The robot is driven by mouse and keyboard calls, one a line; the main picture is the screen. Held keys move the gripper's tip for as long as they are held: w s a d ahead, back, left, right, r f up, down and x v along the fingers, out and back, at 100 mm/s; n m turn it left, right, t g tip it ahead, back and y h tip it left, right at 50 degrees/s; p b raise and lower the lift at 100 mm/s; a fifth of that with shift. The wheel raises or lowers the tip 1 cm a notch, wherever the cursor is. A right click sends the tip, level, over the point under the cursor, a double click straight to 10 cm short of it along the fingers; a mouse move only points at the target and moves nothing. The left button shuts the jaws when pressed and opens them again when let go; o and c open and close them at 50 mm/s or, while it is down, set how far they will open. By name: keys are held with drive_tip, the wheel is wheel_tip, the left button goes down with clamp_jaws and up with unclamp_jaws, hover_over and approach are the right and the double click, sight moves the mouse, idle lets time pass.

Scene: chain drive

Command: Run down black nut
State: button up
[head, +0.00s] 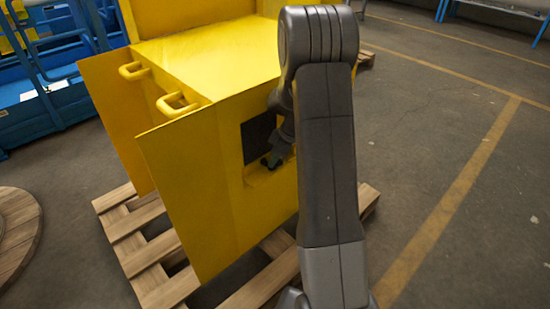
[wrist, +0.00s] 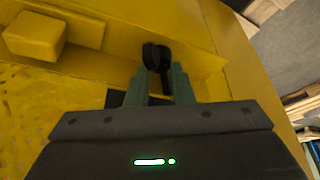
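The black nut (wrist: 157,57) is a dark, lobed knob at the tips of my gripper's two green fingers (wrist: 161,72) in the wrist view. A narrow dark part runs down from it between the fingers. The fingers stand apart with the nut at their tips; I cannot tell whether both press on it. In the head view the nut (head: 266,162) is a small dark shape at the end of my gripper (head: 275,157), by a dark square opening (head: 258,138) in the yellow housing (head: 190,185). My arm hides the right part of the housing.
The housing stands on a wooden pallet (head: 130,225) and has two yellow handles (head: 177,105). A yellow block (wrist: 35,37) and a ledge lie left of the nut in the wrist view. Blue equipment (head: 40,85) stands behind left. The floor at right is clear.

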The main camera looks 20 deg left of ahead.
clamp_jaws()
drive_tip(key=shift+m, duration=0.3)
drive_tip(key=m, duration=0.1)
drive_tip(key=m+t, duration=0.1)
drive_tip(key=m, duration=0.1)
drive_tip(key=shift+s+t, duration=0.3)
drive_tip(key=m+t+p, duration=0.1)
drive_tip(key=m, duration=0.2)
drive_tip(key=m+h+p, duration=0.1)
drive_tip(key=m, duration=0.1)
drive_tip(key=shift+s+a+r+m+t, duration=0.1)
drive_tip(key=shift+s+m+t, duration=0.1)
drive_tip(key=shift+m+t, duration=0.2)
drive_tip(key=shift+a+f+m+t+h+b, duration=0.15)
drive_tip(key=shift+m+t+h+b, duration=0.3)
drive_tip(key=shift+m, duration=0.95)
drive_tip(key=shift+m+b, duration=0.5)
drive_tip(key=shift+b, duration=0.15)
drive_tip(key=shift+s, duration=0.1)
